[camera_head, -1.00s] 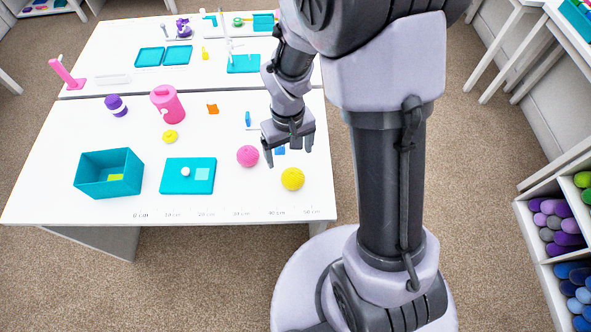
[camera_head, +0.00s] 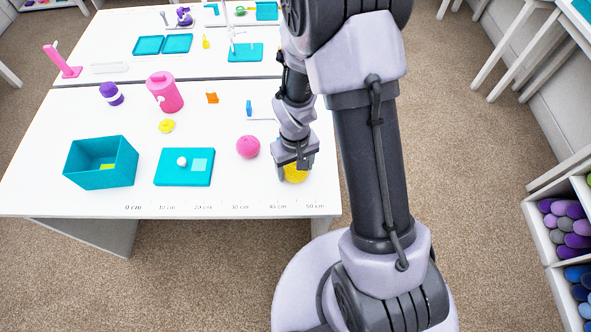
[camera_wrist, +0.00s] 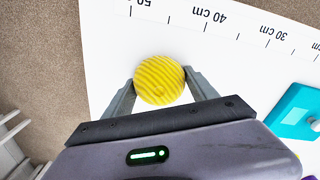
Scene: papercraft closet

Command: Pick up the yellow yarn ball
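The yellow yarn ball (camera_head: 295,173) sits on the white table near its front right corner. In the wrist view the ball (camera_wrist: 160,79) shows ridged and lies between my two fingertips. My gripper (camera_head: 297,168) points down over the ball and partly hides it in the head view. In the wrist view my gripper (camera_wrist: 159,80) is open, with one finger on each side of the ball. The fingertips are very close to its sides; I cannot tell whether they touch it.
A pink ball (camera_head: 248,147) lies just left of my gripper. A teal plate (camera_head: 184,167) with a white ball and a teal open box (camera_head: 101,163) stand further left. A printed centimetre scale (camera_wrist: 206,13) runs along the table's front edge.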

